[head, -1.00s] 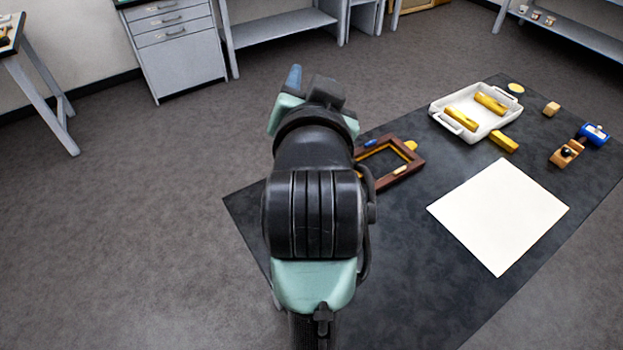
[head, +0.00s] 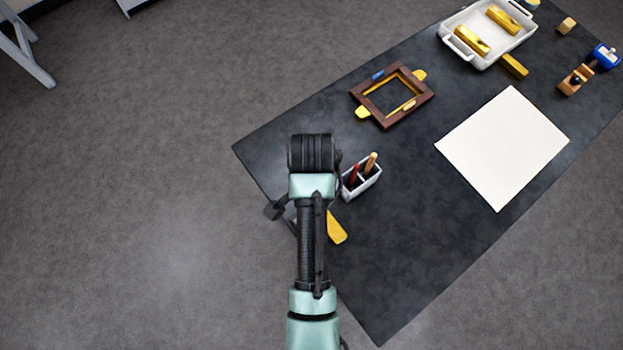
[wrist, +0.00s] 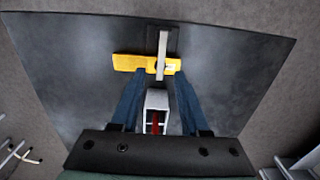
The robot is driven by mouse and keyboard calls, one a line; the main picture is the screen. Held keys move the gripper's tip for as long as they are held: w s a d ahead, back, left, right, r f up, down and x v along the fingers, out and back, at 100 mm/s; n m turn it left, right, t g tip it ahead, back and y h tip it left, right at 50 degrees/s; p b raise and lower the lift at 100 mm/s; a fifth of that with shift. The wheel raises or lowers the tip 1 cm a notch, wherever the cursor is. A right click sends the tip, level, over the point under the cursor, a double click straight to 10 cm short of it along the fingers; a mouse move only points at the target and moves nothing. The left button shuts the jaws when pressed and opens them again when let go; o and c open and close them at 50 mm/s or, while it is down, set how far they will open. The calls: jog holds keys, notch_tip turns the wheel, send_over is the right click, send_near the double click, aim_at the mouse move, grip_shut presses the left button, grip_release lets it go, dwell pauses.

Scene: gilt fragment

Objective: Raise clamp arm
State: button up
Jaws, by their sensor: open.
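In the wrist view a light grey clamp arm (wrist: 161,56) lies down across a yellow bar (wrist: 132,63), in front of a dark clamp base (wrist: 160,34). My gripper (wrist: 151,75) shows as two blue fingers, open, with the tips close to the bar's near edge, one on each side of the clamp arm. I cannot tell whether they touch anything. In the head view the yellow bar (head: 337,228) shows partly beside my arm; the clamp arm is not clearly seen there.
A white holder (head: 360,182) with upright tools stands right of my arm; it also appears between the fingers in the wrist view (wrist: 156,98). Farther off are a wooden frame (head: 424,92), white sheet (head: 502,147), white tray (head: 486,57) and small blocks. The front right tabletop is clear.

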jog(key=shift+f, duration=2.7)
grip_shut()
